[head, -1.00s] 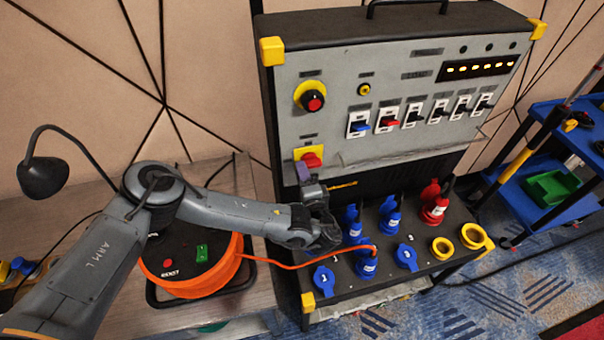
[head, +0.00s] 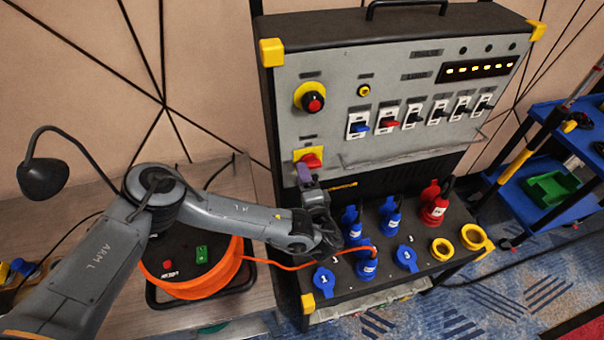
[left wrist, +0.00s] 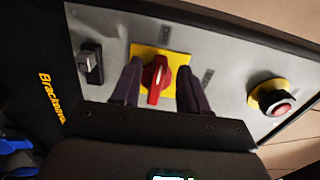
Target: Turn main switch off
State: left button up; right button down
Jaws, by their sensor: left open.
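The main switch (head: 312,161) is a red rotary knob on a yellow square plate, low on the left of the grey panel. It also shows in the left wrist view (left wrist: 155,80), its red handle between the two fingers. My left gripper (head: 304,172) is at the switch, its purple fingertips just below the knob in the head view. In the left wrist view my left gripper (left wrist: 160,88) is open, one finger on either side of the knob, with gaps that look clear. My right gripper is not in view.
Above the switch is a red emergency button (head: 314,102) on a yellow ring. A row of breakers (head: 412,115) is to the right. Below, the socket shelf (head: 330,292) holds blue and red plugs. An orange cable reel (head: 200,275) sits left, under my arm.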

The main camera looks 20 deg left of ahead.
pick_arm(q)
jog(key=p+v, duration=0.7)
jog(key=v, duration=0.2)
jog(key=shift+s+d+p, duration=0.2)
jog(key=shift+p, duration=0.2)
jog(key=shift+f, duration=0.1)
